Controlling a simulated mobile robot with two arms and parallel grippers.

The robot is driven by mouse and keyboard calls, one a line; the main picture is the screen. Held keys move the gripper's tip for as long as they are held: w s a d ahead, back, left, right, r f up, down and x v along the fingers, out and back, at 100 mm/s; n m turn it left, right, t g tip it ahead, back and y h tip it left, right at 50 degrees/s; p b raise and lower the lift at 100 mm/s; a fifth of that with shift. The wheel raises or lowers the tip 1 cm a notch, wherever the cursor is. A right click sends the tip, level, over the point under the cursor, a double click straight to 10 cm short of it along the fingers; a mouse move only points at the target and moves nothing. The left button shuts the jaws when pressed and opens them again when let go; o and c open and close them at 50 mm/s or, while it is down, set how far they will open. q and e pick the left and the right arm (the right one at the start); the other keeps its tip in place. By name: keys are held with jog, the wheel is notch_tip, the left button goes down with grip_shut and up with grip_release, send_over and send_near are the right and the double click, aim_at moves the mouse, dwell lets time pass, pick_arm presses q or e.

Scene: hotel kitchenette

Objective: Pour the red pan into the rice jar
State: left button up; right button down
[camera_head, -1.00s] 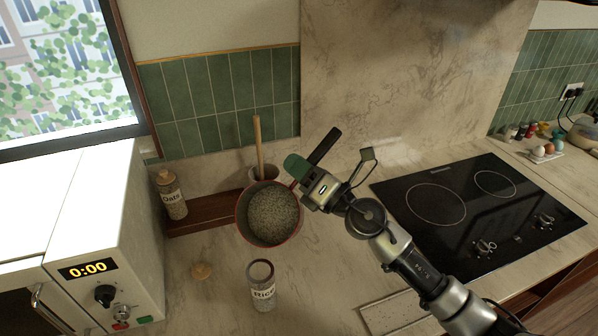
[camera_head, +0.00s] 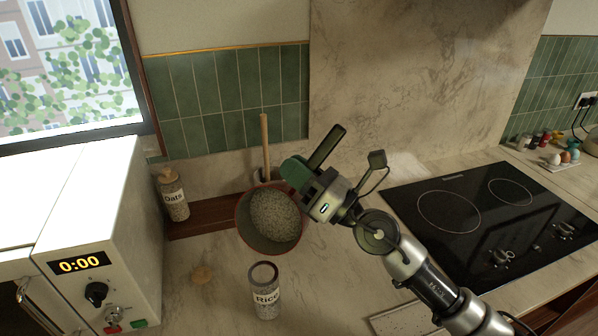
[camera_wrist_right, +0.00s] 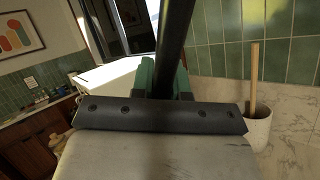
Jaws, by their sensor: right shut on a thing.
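The red pan (camera_head: 259,243) is in the head view, tilted, with pale speckled grains pooled toward its upper right side. My right gripper (camera_head: 302,176) is shut on the pan's dark handle, which also shows between green fingertips in the right wrist view (camera_wrist_right: 175,45). The pan hangs above and behind the rice jar (camera_head: 266,301). The jar is clear glass with a "Rice" label, upright and open, with grains visible inside. My left gripper is not in view.
A white microwave (camera_head: 105,225) stands at the left. An oats jar (camera_head: 174,196) sits on a wooden shelf (camera_head: 212,214) behind. A pot with a wooden handle (camera_head: 265,145) stands behind the pan. A black hob (camera_head: 470,215) is at the right.

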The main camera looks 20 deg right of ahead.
jog(key=s+a+f+n+g+y+b, duration=0.1)
jog(key=s+a+n+g+y+b, duration=0.2)
jog(key=s+n, duration=0.3)
jog(key=s+a+f+n+g+y+b, duration=0.1)
jog(key=s+a+n+g+y+b, duration=0.2)
jog(key=n, duration=0.8)
jog(key=shift+s+a+g+b, duration=1.3)
jog(key=shift+s+a+b, duration=0.25)
jog(key=shift+s, duration=0.1)
